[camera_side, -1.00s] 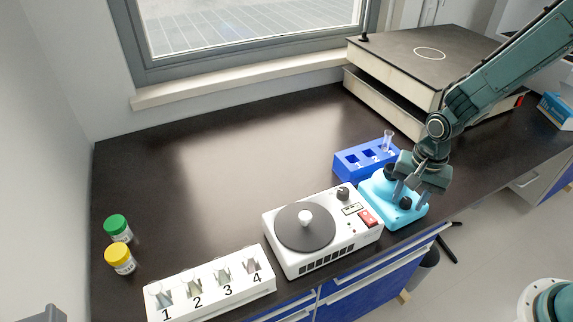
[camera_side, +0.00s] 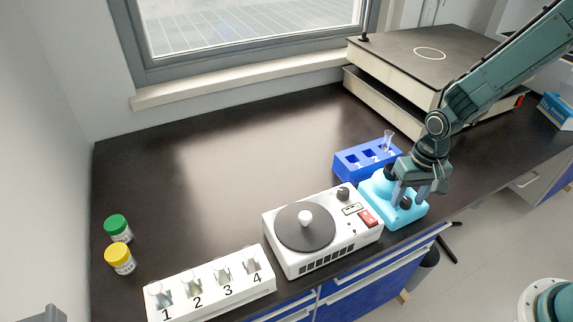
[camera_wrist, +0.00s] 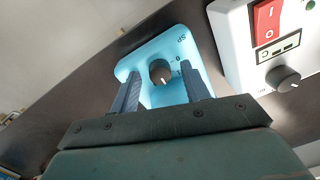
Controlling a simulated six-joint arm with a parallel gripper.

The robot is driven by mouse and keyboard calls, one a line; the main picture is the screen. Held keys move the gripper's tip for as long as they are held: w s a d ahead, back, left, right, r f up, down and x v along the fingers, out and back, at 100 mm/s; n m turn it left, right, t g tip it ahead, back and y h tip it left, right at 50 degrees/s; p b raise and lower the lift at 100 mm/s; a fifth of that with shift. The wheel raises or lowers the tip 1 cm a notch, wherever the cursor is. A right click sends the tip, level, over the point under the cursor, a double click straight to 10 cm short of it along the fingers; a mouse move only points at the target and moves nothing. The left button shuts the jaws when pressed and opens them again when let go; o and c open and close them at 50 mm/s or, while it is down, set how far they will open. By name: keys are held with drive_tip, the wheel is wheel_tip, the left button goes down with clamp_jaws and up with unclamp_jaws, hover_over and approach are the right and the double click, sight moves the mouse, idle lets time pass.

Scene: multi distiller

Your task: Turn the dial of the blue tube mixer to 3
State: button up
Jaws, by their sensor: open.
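The light-blue tube mixer (camera_side: 382,213) stands on the dark bench at the right, beside the white centrifuge-like device. Its dark dial (camera_wrist: 160,71) shows in the wrist view with a white pointer line toward the bottom of the picture; the marks around it are mostly too small or hidden to read. The dial also shows in the side view (camera_side: 406,202). My gripper (camera_wrist: 163,88) is open, with one finger on either side of the dial. I cannot tell whether either finger touches it. The mixer's black cup (camera_side: 390,171) is partly hidden by my gripper.
The white device (camera_side: 290,262) with a round plate and red switch stands close left of the mixer. A blue rack (camera_side: 347,167) with a glass tube stands behind it. A numbered white rack (camera_side: 210,290) and two capped jars (camera_side: 120,260) are at left. The bench middle is clear.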

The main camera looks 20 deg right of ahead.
drive_tip(key=shift+n, duration=0.6)
wheel_tip(320, 180, up, 15)
drive_tip(key=s+d+r+n+t, duration=0.1)
drive_tip(key=s+r+t, duration=0.1)
drive_tip(key=s+r, duration=0.3)
drive_tip(key=s+d+r+t, duration=0.1)
drive_tip(key=s+r+t, duration=0.1)
drive_tip(key=s+r, duration=0.4)
drive_tip(key=shift+s+d+n+t+h, duration=0.3)
drive_tip(key=shift+s+n, duration=0.1)
drive_tip(key=shift+s, duration=1.9)
